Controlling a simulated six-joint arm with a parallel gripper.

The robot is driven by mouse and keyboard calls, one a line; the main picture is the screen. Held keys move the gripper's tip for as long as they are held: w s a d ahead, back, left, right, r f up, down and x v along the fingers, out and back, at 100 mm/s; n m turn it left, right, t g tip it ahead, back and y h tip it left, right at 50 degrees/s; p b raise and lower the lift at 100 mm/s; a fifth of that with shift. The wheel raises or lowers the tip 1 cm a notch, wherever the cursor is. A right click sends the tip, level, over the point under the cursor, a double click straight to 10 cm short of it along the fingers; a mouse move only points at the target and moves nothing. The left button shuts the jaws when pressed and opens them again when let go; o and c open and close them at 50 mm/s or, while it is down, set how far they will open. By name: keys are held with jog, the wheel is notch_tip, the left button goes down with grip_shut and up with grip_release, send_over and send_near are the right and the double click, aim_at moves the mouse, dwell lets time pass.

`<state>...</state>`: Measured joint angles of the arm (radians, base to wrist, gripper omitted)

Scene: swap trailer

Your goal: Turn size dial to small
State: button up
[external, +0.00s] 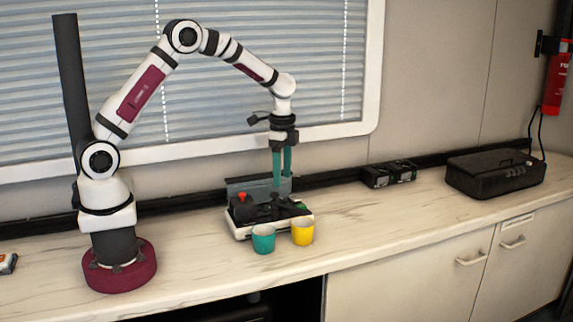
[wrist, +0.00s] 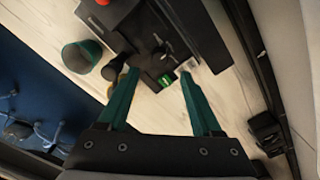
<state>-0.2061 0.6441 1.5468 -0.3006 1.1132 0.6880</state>
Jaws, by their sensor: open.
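A small black machine with a pale base (external: 240,232) and a grey back panel stands on the counter in the external view. It has a red part (external: 242,197) on its left and a green patch at its right. The black machine body (wrist: 150,35) also shows in the wrist view, with a green label (wrist: 167,78) at its lower edge. I cannot make out which part is the size dial. My gripper (external: 282,182) points down above the machine, its two teal fingers apart and empty. In the wrist view the open fingertips (wrist: 158,73) frame the machine's lower edge.
A teal cup (external: 263,240) and a yellow cup (external: 302,233) stand in front of the machine. Small black boxes (external: 390,174) and a black case (external: 495,175) sit to the right. The wall is close behind. Counter between the yellow cup and the case is clear.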

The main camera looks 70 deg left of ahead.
notch_tip(320, 180, up, 10)
jog(key=f, duration=0.1)
jog(key=s+d+r+n, duration=0.1)
jog(key=s+d, duration=0.1)
jog(key=s, duration=1)
jog(key=s+d+r+n+y, duration=0.1)
jog(key=s+d+r, duration=0.1)
jog(key=s, duration=1)
jog(key=shift+s+d+r+n, duration=0.25)
jog(key=shift+s+d+n, duration=0.15)
jog(key=shift+d, duration=0.45)
jog(key=s+f, duration=0.2)
jog(key=s, duration=0.4)
jog(key=shift+s+f+n+y, duration=0.2)
jog(key=shift+f+n+y, duration=0.1)
jog(key=shift+y, duration=0.1)
